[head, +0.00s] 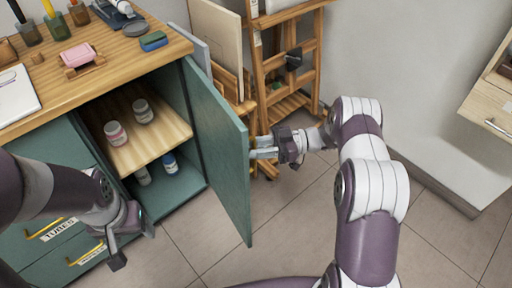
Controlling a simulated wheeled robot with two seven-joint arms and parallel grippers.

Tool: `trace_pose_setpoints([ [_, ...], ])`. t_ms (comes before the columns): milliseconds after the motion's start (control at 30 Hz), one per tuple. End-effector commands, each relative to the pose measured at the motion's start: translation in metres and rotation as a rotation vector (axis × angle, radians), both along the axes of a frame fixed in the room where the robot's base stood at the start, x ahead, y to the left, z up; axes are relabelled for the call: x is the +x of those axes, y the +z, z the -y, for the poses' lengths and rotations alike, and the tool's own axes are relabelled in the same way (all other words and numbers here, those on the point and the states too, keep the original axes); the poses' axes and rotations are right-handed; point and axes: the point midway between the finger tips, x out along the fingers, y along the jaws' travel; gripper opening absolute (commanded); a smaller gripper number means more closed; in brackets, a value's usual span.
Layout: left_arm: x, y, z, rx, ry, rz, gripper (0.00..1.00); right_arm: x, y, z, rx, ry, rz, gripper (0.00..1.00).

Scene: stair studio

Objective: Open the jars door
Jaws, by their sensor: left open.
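The teal jars door (223,146) stands swung wide open, hinged at the cabinet's right side. Jars are visible inside: a pink-labelled jar (116,133) and a white one (142,111) on the wooden shelf, with a blue one (170,163) and another pale one (143,176) below. My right gripper (263,152) is at the door's outer face near its free edge; whether it touches or grips a handle there is hidden. My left gripper (133,244) is open and empty in front of the drawers, left of the door.
Drawers (50,229) with yellow handles are below left, one labelled TUBES. A wooden easel (287,75) and canvases stand behind the door. Tiled floor is clear in front; a drawer unit (490,105) is at right.

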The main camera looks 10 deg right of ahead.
Motion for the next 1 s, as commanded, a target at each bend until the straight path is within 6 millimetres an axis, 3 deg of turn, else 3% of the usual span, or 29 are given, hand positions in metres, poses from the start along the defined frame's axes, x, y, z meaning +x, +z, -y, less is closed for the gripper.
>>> trace_pose_setpoints([
  [133, 0.000, 0.002, 0.000, 0.000, 0.000, 0.000, 0.68, 0.000, 0.001, 0.019, 0.000, -0.004, 0.002, 0.30],
  [400, 0.000, 0.004, 0.000, 0.000, 0.000, 0.000, 0.68, -0.004, -0.001, 0.092, 0.000, -0.005, 0.000, 0.30],
  [533, 0.000, 0.004, 0.000, 0.000, 0.000, 0.000, 0.68, -0.006, -0.001, 0.116, 0.000, -0.003, 0.000, 0.30],
  [700, 0.000, 0.004, 0.000, 0.000, 0.000, 0.000, 0.68, -0.007, -0.001, 0.127, 0.000, 0.000, -0.001, 0.30],
  [1000, 0.000, 0.004, 0.000, 0.000, 0.000, 0.000, 0.68, -0.007, 0.000, 0.127, 0.000, 0.000, -0.001, 0.30],
])
